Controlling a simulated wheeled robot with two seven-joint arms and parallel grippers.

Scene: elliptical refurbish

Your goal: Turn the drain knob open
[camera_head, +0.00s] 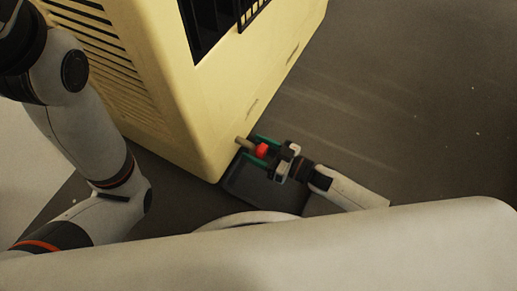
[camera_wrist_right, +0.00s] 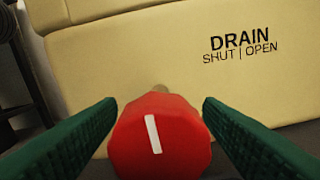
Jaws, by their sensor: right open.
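The red drain knob (camera_head: 262,150) sits on a short pipe (camera_head: 245,143) low on the yellow machine (camera_head: 213,150). In the right wrist view the knob (camera_wrist_right: 160,137) shows a white mark that is nearly upright, leaning slightly. The label DRAIN, SHUT | OPEN (camera_wrist_right: 240,47) is printed on the yellow panel above and to the right of it. My right gripper (camera_head: 265,155) is open, with its green fingers on either side of the knob; gaps show between the fingers and the knob in the wrist view. My left arm is at the left, but its gripper is out of view.
A dark shallow tray (camera_head: 240,187) lies on the floor below the knob. The yellow machine's body blocks the space behind the knob. The grey floor (camera_head: 410,100) to the right is clear.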

